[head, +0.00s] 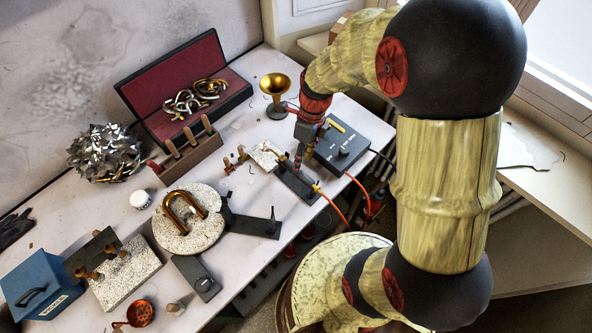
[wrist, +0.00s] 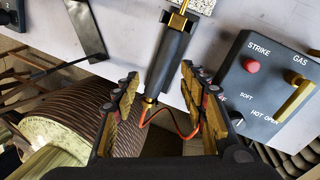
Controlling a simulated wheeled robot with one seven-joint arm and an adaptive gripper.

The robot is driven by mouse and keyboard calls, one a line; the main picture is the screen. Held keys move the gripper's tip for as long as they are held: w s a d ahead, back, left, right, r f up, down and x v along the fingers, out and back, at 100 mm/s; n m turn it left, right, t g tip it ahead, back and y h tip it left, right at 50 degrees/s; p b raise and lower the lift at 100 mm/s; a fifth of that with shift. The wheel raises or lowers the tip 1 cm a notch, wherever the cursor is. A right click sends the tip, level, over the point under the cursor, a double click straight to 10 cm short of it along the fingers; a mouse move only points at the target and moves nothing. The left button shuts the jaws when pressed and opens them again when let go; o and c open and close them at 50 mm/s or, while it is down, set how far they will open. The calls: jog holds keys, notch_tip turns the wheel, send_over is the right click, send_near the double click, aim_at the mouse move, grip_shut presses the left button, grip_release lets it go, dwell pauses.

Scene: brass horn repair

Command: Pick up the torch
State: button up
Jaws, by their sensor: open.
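The torch (wrist: 172,60) has a dark tapered body with brass fittings at both ends and an orange hose at its near end. In the wrist view it lies between the two fingers of my gripper (wrist: 160,76), which are open with a gap on each side. In the head view the torch (head: 295,182) lies by the bench's right edge, partly hidden by my gripper (head: 301,158) above it. I cannot tell the exact height of the fingers over it.
A control box (wrist: 268,90) with a red strike button and brass gas lever stands close on the right. The orange hose (wrist: 181,130) loops below the torch. A brass horn bell (head: 275,88) stands behind my gripper. A round speckled turntable (head: 188,236) is further left.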

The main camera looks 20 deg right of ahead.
aim_at(290, 168)
jog(key=m, duration=0.4)
jog(key=shift+w, duration=0.2)
jog(key=shift+a+f+b, duration=0.25)
jog(key=shift+f+b, duration=0.15)
jog(key=shift+f, duration=0.85)
jog(key=shift+a+f+b, duration=0.25)
jog(key=shift+f+b, duration=0.2)
jog(key=shift+f, duration=0.85)
jog(key=shift+a+f+b, duration=0.25)
jog(key=shift+f+b, duration=0.15)
jog(key=shift+f, duration=0.85)
jog(key=shift+c, duration=0.7)
grip_shut()
